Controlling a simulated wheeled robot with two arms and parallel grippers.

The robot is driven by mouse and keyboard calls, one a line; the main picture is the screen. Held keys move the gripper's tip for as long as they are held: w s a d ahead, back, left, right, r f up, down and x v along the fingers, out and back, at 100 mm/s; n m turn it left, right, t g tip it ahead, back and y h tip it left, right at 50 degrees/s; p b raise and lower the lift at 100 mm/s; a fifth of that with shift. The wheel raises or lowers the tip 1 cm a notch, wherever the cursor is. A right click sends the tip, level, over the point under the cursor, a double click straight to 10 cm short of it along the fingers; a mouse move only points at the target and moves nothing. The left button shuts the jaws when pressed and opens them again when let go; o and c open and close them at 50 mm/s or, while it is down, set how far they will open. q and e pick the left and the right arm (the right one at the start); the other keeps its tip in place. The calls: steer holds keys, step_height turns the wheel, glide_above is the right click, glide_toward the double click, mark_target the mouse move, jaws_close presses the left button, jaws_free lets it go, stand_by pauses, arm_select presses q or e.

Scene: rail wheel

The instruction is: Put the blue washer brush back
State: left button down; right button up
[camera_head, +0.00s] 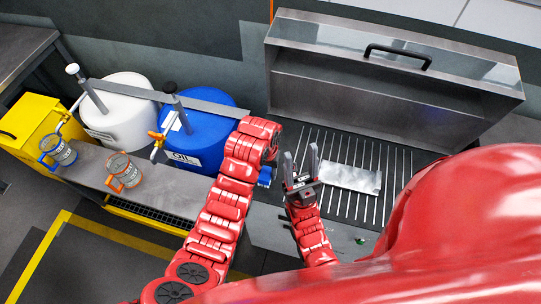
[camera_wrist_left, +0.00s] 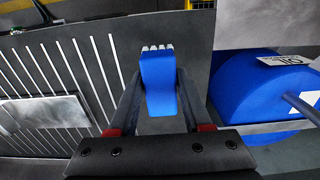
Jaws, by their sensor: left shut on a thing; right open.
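The blue washer brush (camera_wrist_left: 158,75) with pale bristles at its far end is held between the fingers of my left gripper (camera_wrist_left: 158,92), which is shut on it. In the head view a bit of the blue brush (camera_head: 265,176) shows below the end of my left arm, at the left side of the washer; the gripper itself is mostly hidden there. The washer (camera_head: 345,82) has its lid raised and a dark slatted bed (camera_head: 320,146). My right gripper (camera_head: 302,165) is open and empty, fingers pointing up, over the front left of the slatted bed.
A metal plate (camera_head: 351,179) lies on the slats. Left of the washer stand a blue oil drum (camera_head: 200,138) and a white drum (camera_head: 125,110) with taps. Two jugs, one blue-trimmed (camera_head: 62,152) and one orange-trimmed (camera_head: 122,170), stand on the grey bench before them.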

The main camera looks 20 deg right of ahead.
arm_select(q)
steer(key=w+b, duration=0.1)
steer(key=b, duration=0.1)
steer(key=w+d+f+b, duration=0.1)
steer(key=w+b, duration=0.1)
steer(key=w+d+b, duration=0.1)
steer(key=b, duration=0.2)
steer(key=shift+w+d+f, duration=0.15)
steer(key=shift+w+d, duration=0.1)
steer(key=shift+w, duration=0.1)
steer(key=shift+w+d+r+b, duration=0.2)
steer(key=shift+w+d+b, duration=0.1)
steer(key=shift+w, duration=0.25)
steer(key=shift+w+d+r+b, duration=0.15)
steer(key=shift+w+d+b, duration=0.1)
steer(key=shift+w, duration=0.25)
steer(key=shift+w+d+f, duration=0.1)
steer(key=shift+w, duration=0.25)
steer(key=shift+w+d, duration=0.1)
steer(key=shift+w, duration=0.1)
step_height(320, 180, down, 3)
steer(key=shift+r+p, duration=0.15)
steer(key=shift+p, duration=0.9)
steer(key=shift+f, duration=0.3)
